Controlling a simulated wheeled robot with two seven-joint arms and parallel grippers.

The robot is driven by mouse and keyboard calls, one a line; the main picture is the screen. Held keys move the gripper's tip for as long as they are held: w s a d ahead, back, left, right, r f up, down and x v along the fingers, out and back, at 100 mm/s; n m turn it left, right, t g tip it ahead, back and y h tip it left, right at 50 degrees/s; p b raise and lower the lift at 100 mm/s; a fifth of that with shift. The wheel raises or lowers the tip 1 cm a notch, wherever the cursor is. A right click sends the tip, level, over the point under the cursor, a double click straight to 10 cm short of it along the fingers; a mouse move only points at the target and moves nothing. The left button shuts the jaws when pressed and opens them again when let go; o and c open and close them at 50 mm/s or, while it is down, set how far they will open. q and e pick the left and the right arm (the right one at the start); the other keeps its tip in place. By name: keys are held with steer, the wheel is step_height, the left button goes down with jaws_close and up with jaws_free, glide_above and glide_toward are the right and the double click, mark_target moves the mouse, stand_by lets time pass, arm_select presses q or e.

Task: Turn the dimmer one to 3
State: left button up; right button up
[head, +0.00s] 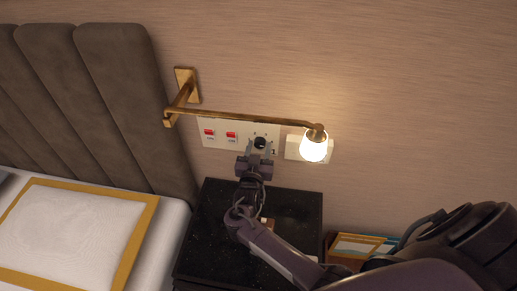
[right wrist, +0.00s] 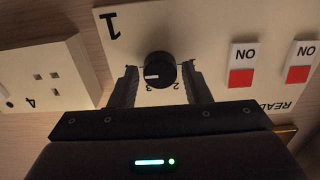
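The dimmer is a round black knob with a white pointer mark. In the head view the dimmer (head: 260,143) is on the right part of a cream wall panel (head: 217,143). My right gripper (head: 255,156) reaches up to it from below. In the right wrist view, which is upside down, the knob (right wrist: 160,69) lies between the two fingers of my right gripper (right wrist: 159,72), with a narrow gap on each side. The pointer mark points toward the picture's left. A large "1" and small "2" and "3" marks show around the knob; fingers hide part of the scale. My left gripper is out of view.
Two red-marked switches (head: 220,134) sit left of the dimmer. A socket plate (head: 295,148) is to its right, behind a lit lamp (head: 314,147) on a brass arm (head: 240,117) crossing above the panel. A black nightstand (head: 215,222) stands below, beside the bed (head: 75,235).

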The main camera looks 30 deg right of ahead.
steer(key=c, duration=0.6)
steer(key=shift+c, duration=0.2)
steer(key=shift+n, duration=0.3)
steer(key=n+p, duration=0.2)
steer(key=n, duration=0.3)
steer(key=shift+n, duration=0.3)
steer(key=n+p, duration=0.1)
steer(key=n, duration=0.4)
steer(key=shift+p, duration=0.3)
steer(key=shift+n, duration=0.4)
steer(key=shift+f, duration=0.1)
steer(key=o, duration=1)
steer(key=shift+c, duration=0.2)
